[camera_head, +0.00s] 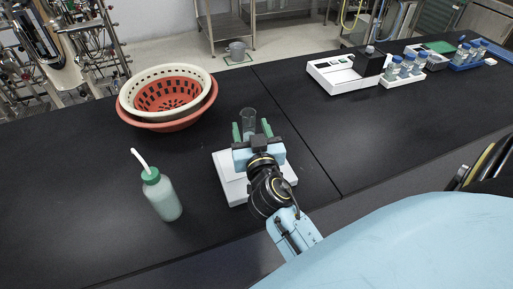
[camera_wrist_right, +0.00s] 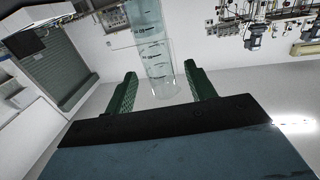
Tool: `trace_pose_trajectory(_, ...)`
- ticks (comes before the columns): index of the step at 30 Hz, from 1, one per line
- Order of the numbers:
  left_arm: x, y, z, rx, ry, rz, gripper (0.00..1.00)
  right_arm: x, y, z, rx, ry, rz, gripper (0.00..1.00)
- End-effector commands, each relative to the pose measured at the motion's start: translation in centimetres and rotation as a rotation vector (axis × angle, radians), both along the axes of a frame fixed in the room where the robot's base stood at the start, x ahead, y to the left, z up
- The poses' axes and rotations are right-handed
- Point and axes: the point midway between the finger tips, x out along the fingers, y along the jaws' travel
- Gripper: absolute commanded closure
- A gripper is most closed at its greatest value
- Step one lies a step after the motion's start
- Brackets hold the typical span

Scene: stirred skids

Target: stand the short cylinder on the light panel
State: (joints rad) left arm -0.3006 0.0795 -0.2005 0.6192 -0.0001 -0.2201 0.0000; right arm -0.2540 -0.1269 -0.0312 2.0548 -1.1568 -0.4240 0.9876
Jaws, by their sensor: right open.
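The short cylinder (camera_head: 248,117) is clear and stands upright just beyond my right gripper (camera_head: 252,131). Its lower part is hidden behind the gripper, so I cannot tell what its base rests on. The light panel (camera_head: 232,188) is a white flat box on the black bench, partly covered by my gripper and wrist. In the right wrist view, the graduated cylinder (camera_wrist_right: 153,48) shows beyond and between the tips of the open green fingers (camera_wrist_right: 162,92). The fingers are apart from each other and do not visibly clamp it. My left gripper is out of view.
A white instrument (camera_head: 345,76) and racks of bottles (camera_head: 402,80) stand at the back right. The bench right of the panel is clear.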

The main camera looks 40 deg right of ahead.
Motion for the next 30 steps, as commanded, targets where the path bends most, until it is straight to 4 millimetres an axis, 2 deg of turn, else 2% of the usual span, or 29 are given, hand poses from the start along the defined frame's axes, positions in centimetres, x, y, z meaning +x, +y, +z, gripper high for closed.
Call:
trace_pose_trajectory(1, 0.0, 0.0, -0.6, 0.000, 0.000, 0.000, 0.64, -1.2, 0.4, -0.4, 0.004, 0.003, -0.003, 0.45)
trace_pose_trajectory(6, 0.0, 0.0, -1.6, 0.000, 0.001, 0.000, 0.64, -4.2, 1.6, -0.3, 0.004, 0.001, -0.003, 0.45)
trace_pose_trajectory(12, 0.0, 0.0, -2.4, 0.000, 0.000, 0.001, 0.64, -6.3, 2.6, -0.2, 0.001, 0.001, -0.001, 0.45)
trace_pose_trajectory(26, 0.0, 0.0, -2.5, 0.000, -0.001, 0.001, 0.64, -6.8, 2.7, 0.0, 0.000, 0.002, -0.003, 0.45)
trace_pose_trajectory(30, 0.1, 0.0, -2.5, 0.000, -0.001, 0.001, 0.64, -7.4, 1.7, -1.0, 0.019, 0.061, -0.036, 0.45)
